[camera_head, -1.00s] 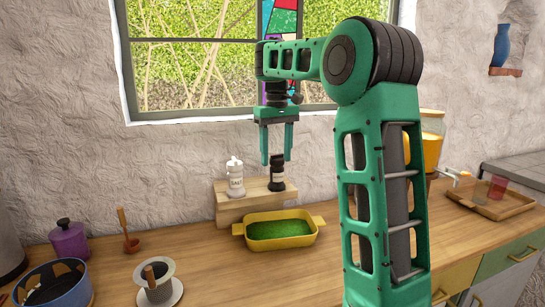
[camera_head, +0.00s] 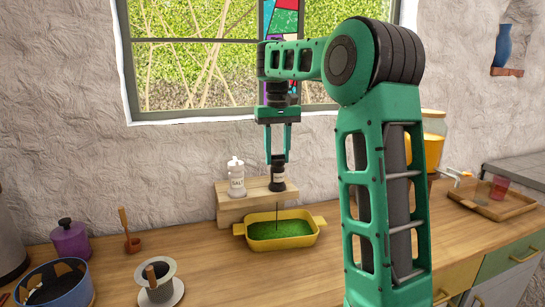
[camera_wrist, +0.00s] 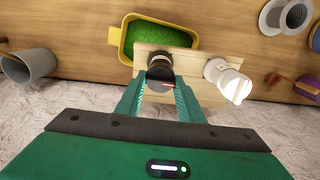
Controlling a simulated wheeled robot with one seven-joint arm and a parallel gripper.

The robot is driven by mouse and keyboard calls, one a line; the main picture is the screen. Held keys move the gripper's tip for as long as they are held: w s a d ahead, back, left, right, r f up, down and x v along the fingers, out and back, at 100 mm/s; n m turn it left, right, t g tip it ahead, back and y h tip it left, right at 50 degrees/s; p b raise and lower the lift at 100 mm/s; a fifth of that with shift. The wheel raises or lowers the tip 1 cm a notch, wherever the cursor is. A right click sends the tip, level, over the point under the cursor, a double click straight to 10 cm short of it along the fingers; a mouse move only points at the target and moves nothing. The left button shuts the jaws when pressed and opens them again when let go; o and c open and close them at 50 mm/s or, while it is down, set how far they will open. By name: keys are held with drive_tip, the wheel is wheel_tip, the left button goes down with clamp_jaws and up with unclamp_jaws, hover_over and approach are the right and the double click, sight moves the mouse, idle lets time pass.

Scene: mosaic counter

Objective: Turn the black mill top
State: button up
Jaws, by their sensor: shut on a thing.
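The black mill (camera_head: 278,181) stands upright at the right of a small wooden step shelf (camera_head: 228,208). My gripper (camera_head: 277,159) points straight down from above, shut on the mill's black top. In the wrist view the mill top (camera_wrist: 160,74) sits between the two green fingers. A white mill (camera_head: 236,178) stands on the shelf to the left, apart from my gripper. A yellow two-handled dish (camera_head: 283,243) with green content is in front of and below the shelf. A thin dark vertical streak (camera_head: 277,217) shows between the black mill and the green content.
A purple lidded pot (camera_head: 70,239), a blue-rimmed pan (camera_head: 52,287) and a grey cup-shaped holder on a saucer (camera_head: 157,280) are on the left of the counter. A wooden tray (camera_head: 497,199) is far right. The window and rough wall are behind the shelf.

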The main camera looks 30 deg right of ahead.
drive_tip(key=m, duration=0.6)
drive_tip(key=shift+m, duration=0.4)
idle(0.4)
drive_tip(key=o, duration=1.1)
drive_tip(key=shift+r, duration=0.1)
drive_tip(key=shift+r, duration=5.25)
